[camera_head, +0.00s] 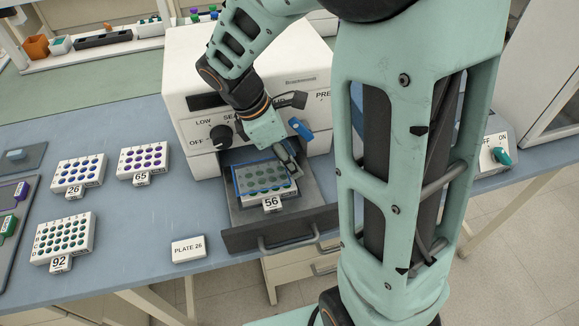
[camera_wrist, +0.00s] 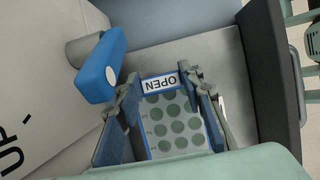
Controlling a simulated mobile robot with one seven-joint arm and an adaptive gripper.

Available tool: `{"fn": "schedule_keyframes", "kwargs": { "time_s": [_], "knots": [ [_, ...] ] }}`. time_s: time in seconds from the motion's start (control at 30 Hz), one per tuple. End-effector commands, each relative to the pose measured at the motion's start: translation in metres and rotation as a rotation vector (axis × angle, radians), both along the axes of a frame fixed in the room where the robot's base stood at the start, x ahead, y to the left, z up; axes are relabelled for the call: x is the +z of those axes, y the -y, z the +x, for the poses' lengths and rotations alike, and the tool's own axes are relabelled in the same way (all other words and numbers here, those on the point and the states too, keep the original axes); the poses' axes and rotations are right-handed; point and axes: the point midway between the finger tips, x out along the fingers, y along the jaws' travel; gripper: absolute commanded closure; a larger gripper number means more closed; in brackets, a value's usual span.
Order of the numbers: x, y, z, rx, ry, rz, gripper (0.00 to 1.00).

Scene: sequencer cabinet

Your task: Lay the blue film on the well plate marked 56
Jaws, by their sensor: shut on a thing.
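The well plate marked 56 (camera_head: 271,203) sits in the open drawer of the white machine. The blue-edged, see-through film (camera_head: 262,178) is over its wells, and the wells show through it. I cannot tell whether the film touches the plate all over. My gripper (camera_head: 287,158) is low over the drawer at the plate's right side, shut on the film. In the wrist view, the film (camera_wrist: 174,128) lies between the two fingers of my gripper (camera_wrist: 165,125), with a white OPEN label (camera_wrist: 158,83) at its far end.
The drawer (camera_head: 245,232) stands out from the machine (camera_head: 185,60). A blue lever (camera_head: 300,129) is just above my gripper. Plates 26 (camera_head: 78,172), 65 (camera_head: 143,160) and 92 (camera_head: 64,238) stand on the bench at left.

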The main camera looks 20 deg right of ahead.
Motion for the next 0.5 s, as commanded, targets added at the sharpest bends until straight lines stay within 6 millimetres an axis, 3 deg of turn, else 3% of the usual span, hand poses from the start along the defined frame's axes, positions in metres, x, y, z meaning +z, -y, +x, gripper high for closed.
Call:
{"fn": "schedule_keyframes", "kwargs": {
  "time_s": [0.03,0.1,0.5],
  "knots": [
    [-0.0122,-0.0003,-0.0002,0.001,0.000,0.000,0.76],
    [-0.0163,-0.0004,-0.0002,0.001,0.000,0.000,0.76],
    [-0.0182,-0.0006,-0.0005,0.001,0.000,0.000,0.76]
  ]
}}
